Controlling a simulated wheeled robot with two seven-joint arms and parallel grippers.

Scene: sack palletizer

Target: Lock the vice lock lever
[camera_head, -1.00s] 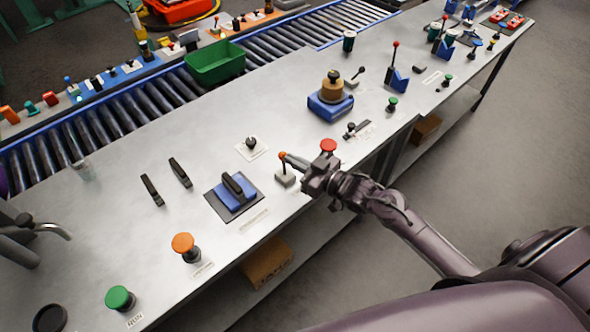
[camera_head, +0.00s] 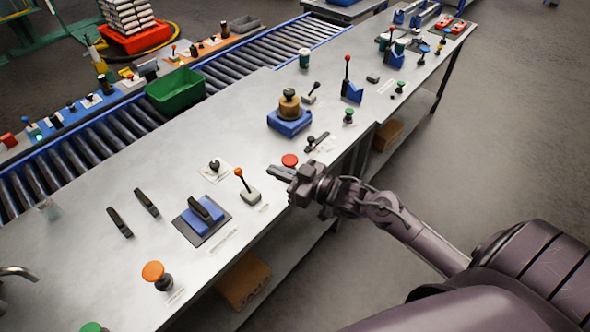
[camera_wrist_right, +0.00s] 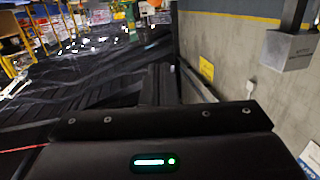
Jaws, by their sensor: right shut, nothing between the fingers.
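A small lever with an orange-red ball knob (camera_head: 238,172) stands on a pale grey base (camera_head: 251,196) near the bench's front edge. Its stem leans to the left. I cannot read a label that names it as the vice lock lever. Left of it is a blue block with a black handle (camera_head: 203,212) on a dark plate. My right gripper (camera_head: 271,171) is shut and empty, just right of the ball knob and apart from it. The wrist view shows my dark fingers (camera_wrist_right: 158,84) but not the lever. My left gripper is not in view.
A red mushroom button (camera_head: 290,160) sits right behind my right gripper. An orange button (camera_head: 154,272) stands front left. Two black handles (camera_head: 133,212) lie left. A blue fixture (camera_head: 289,123) and a green bin (camera_head: 176,90) are farther back.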

